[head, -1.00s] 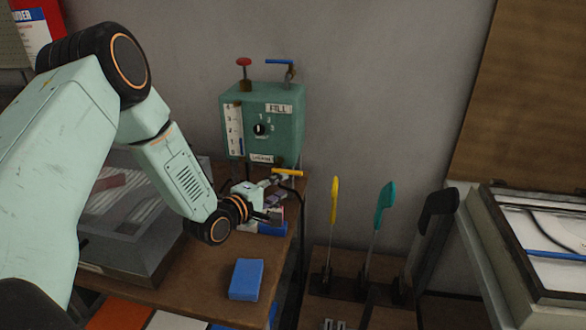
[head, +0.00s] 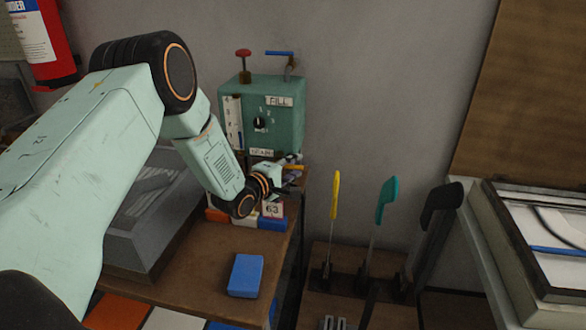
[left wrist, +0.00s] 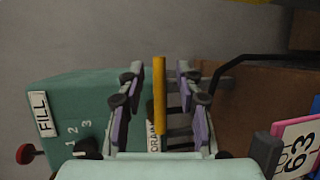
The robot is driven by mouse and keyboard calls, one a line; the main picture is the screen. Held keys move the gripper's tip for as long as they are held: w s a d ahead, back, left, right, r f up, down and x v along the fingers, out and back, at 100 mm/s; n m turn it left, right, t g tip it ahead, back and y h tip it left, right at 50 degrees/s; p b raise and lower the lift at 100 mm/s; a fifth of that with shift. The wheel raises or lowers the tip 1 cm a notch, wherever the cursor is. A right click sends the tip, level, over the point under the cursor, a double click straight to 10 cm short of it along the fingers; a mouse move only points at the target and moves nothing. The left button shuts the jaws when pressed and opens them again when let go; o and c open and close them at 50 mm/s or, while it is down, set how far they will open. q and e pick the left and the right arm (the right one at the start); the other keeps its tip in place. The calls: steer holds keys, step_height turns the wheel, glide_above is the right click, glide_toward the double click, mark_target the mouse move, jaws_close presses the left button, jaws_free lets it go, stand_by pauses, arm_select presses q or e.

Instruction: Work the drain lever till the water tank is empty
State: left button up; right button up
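The green water tank (head: 287,128) stands against the wall, with a FILL label, a black dial and a gauge strip (head: 233,122) on its front. The gauge's level is too small to read now. The yellow drain lever (head: 294,168) is low on the tank, partly hidden by my left gripper (head: 290,176). In the left wrist view, the lever (left wrist: 159,95) runs lengthwise between the two spread fingers of that gripper (left wrist: 158,75), with gaps on both sides. The DRAIN label (left wrist: 154,139) is partly covered. My right gripper is not in view.
A red-knobbed valve (head: 243,60) and a blue lever (head: 279,53) top the tank. A card marked 63 (head: 273,209) and colored blocks sit below my gripper. A blue block (head: 246,275) lies nearer. Upright yellow, teal and black handles stand right.

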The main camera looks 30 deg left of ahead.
arm_select(q)
steer(key=shift+d+r, duration=0.1)
steer(key=shift+d, duration=0.05)
steer(key=shift+w+d, duration=0.15)
steer(key=shift+w, duration=0.15)
steer(key=shift+c, duration=0.7)
steer(key=shift+f, duration=0.2)
steer(key=shift+c, duration=0.8)
steer(key=shift+s+a+r, duration=0.1)
steer(key=shift+s+a, duration=0.1)
steer(key=shift+a, duration=0.05)
steer(key=c, duration=0.3)
jaws_close()
steer(key=shift+d, duration=0.15)
